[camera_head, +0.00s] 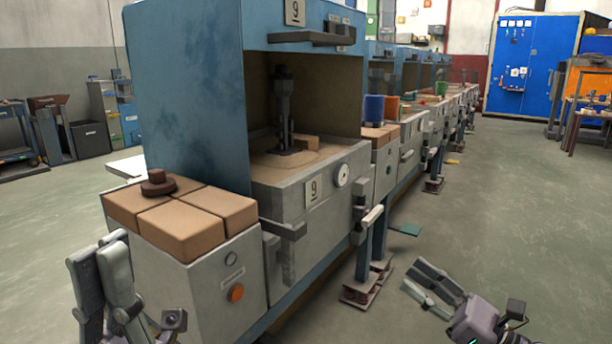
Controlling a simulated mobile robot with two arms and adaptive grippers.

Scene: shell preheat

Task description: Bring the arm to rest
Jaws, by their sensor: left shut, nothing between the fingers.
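My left gripper (97,256) is at the lower left, fingers up, shut and empty. It is in front of the left end of the grey cabinet, and whether it touches the cabinet cannot be told. My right gripper (414,278) is at the lower right, over the floor and apart from the machine. Its fingers point up and left. I see nothing held in it, but whether it is open or shut is unclear.
The blue machine (190,80) marked 9 stands open, with a dark upright fixture (284,105) inside. Brown blocks (205,212) and a dark round knob (157,184) top the grey cabinet (185,285). A handle (371,216) sticks out at the front.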

